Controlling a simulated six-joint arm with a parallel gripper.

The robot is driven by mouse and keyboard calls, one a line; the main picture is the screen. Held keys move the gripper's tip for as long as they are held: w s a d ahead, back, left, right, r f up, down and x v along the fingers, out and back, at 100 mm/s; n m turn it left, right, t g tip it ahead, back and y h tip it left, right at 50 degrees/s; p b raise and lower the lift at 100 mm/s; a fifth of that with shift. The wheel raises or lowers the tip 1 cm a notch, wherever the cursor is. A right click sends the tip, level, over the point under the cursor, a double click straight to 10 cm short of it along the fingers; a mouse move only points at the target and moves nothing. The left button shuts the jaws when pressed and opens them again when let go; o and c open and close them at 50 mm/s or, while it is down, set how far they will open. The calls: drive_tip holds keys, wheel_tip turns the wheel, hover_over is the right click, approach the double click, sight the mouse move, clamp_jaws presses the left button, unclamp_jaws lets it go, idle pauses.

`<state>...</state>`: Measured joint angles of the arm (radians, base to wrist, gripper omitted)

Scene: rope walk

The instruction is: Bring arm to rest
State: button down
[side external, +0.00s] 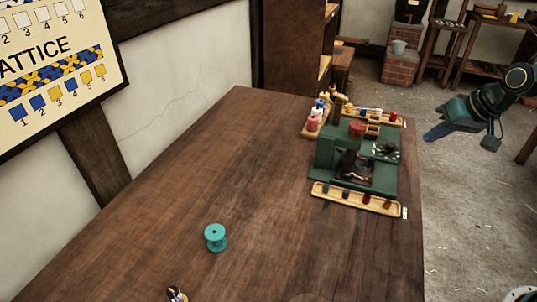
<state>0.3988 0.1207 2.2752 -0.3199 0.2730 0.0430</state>
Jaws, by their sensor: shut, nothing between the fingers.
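My gripper (432,135) is at the upper right of the side view, at the end of my dark arm. It is beyond the table's right edge in the picture, over the grey floor area. Its blue-grey tip points left. The fingers are shut and nothing shows between them. It appears apart from the table and the things on it.
A teal spool (215,238) stands on the wooden table (215,160). A green bench unit (328,154) stands at the right, with a wooden tray (340,198) in front and small bottles (312,123) behind. A small dark-and-yellow thing (177,294) lies at the bottom edge. The table's left half is mostly clear.

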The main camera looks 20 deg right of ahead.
drive_tip(key=s+a+r+n, duration=0.1)
drive_tip(key=s+a+r, duration=0.1)
drive_tip(key=s, duration=0.5)
drive_tip(key=s+a+r+n+h, duration=0.1)
drive_tip(key=s+a+r, duration=0.2)
drive_tip(key=s+r, duration=0.2)
drive_tip(key=s+a+r+n, duration=0.1)
drive_tip(key=s+a+r, duration=0.1)
drive_tip(key=s, duration=0.7)
drive_tip(key=shift+a+r, duration=0.4)
drive_tip(key=shift+r, duration=0.25)
drive_tip(key=c, duration=2.1)
unclamp_jaws()
